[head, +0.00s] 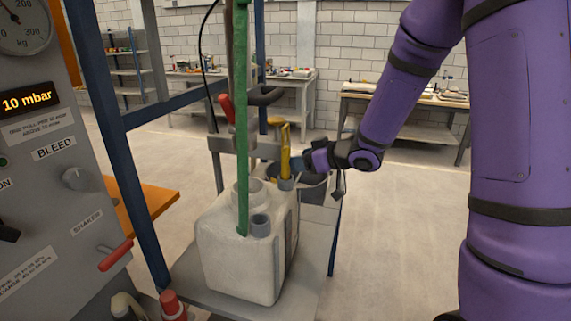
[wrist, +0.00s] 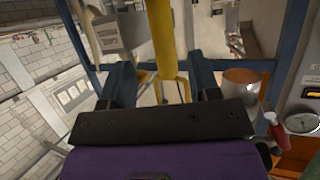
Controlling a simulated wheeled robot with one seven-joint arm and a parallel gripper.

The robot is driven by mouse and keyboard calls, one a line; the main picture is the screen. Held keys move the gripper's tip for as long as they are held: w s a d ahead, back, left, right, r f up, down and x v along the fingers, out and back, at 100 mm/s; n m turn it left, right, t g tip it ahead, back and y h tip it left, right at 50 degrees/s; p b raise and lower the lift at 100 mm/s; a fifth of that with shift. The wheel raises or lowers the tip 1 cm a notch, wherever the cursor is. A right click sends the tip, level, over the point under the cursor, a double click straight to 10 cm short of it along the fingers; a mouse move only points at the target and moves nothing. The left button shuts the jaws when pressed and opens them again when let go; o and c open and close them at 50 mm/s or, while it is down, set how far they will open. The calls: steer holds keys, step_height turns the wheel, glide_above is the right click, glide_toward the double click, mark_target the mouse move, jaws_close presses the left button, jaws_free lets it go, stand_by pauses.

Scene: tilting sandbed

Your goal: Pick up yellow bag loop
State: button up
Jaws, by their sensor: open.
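The yellow bag loop (head: 285,150) hangs upright behind the white container in the head view. In the wrist view the yellow loop (wrist: 162,35) comes down from the top and ends in a yellow band between my fingers. My gripper (head: 296,168) comes from the right, its fingertips close beside the loop. In the wrist view my gripper (wrist: 163,78) is open, with one dark finger on each side of the loop. I cannot tell whether either finger touches it. The loop's upper end is cut off in the wrist view.
A white container (head: 225,255) stands on a grey platform (head: 300,285). A green strap (head: 241,130) hangs in front of it. Blue frame posts (head: 115,140) and a control panel (head: 50,200) with a red lever (head: 115,256) stand at the left. The floor at the right is open.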

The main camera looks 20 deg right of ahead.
mark_target(287, 147)
steer(key=shift+x, duration=3.1)
steer(key=shift+s+a, duration=0.15)
steer(key=c, duration=1)
steer(key=shift+c, duration=0.2)
steer(key=shift+r, duration=0.8)
step_height(287, 147, up, 2)
steer(key=shift+s+r, duration=0.1)
steer(key=s+d+r, duration=0.1)
steer(key=s+d, duration=0.9)
steer(key=s, duration=0.2)
steer(key=shift+s, duration=0.15)
